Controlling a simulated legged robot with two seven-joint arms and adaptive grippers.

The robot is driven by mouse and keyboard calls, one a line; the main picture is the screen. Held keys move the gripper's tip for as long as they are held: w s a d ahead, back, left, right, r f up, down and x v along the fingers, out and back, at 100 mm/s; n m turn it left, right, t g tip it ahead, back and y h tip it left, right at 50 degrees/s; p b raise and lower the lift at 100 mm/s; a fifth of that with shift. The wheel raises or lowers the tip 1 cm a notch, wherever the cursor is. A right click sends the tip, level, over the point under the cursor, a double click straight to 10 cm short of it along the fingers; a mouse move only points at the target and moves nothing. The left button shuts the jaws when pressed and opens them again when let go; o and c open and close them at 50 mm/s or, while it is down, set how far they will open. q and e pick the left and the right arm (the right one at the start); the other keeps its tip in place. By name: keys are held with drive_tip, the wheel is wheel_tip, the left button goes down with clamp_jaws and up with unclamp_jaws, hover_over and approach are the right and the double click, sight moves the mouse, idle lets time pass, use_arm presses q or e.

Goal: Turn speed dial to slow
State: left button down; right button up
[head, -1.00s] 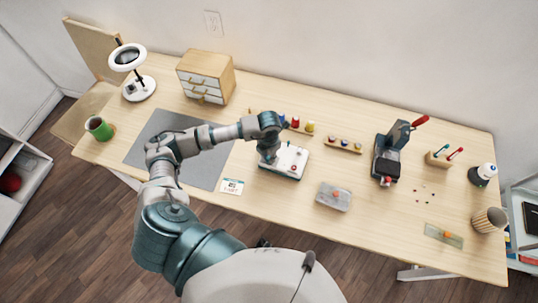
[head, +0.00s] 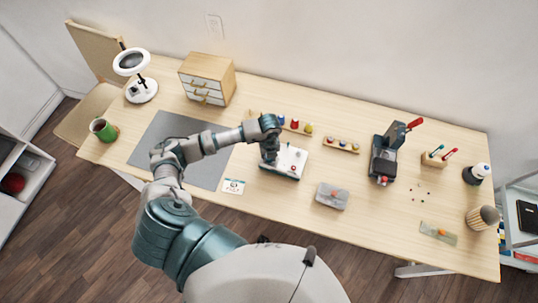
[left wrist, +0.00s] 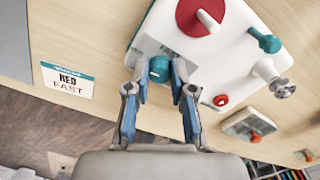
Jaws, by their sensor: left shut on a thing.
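A white sewing-machine unit (head: 291,162) stands on the table and shows close up in the left wrist view (left wrist: 240,62). It carries a large red dial (left wrist: 190,15) with a white pointer, a teal round knob (left wrist: 159,68), a teal lever (left wrist: 265,41), a small red knob (left wrist: 221,100) and a grey knob (left wrist: 284,88). My left gripper (left wrist: 160,76) is shut on the teal round knob, one finger on each side. In the head view it comes down on the unit's left side (head: 269,158). My right gripper is out of view.
A grey mat (head: 205,172) is under my left arm. Spools (head: 294,124) sit behind the unit.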

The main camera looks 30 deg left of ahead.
use_arm(q)
drive_tip(key=n+p, duration=0.2)
drive_tip(key=n, duration=0.2)
drive_tip(key=shift+r+n, duration=0.1)
drive_tip(key=shift+n, duration=0.2)
drive_tip(key=n+p, duration=0.2)
drive_tip(key=n, duration=0.1)
drive_tip(key=shift+n, duration=0.3)
drive_tip(key=n+p, duration=0.3)
drive_tip(key=n, duration=0.1)
drive_tip(key=n+p, duration=0.2)
drive_tip(key=n, duration=0.2)
drive_tip(key=shift+n+p, duration=0.3)
drive_tip(key=shift+p, duration=0.1)
drive_tip(key=c, duration=1)
unclamp_jaws()
wheel_tip(320, 180, up, 12)
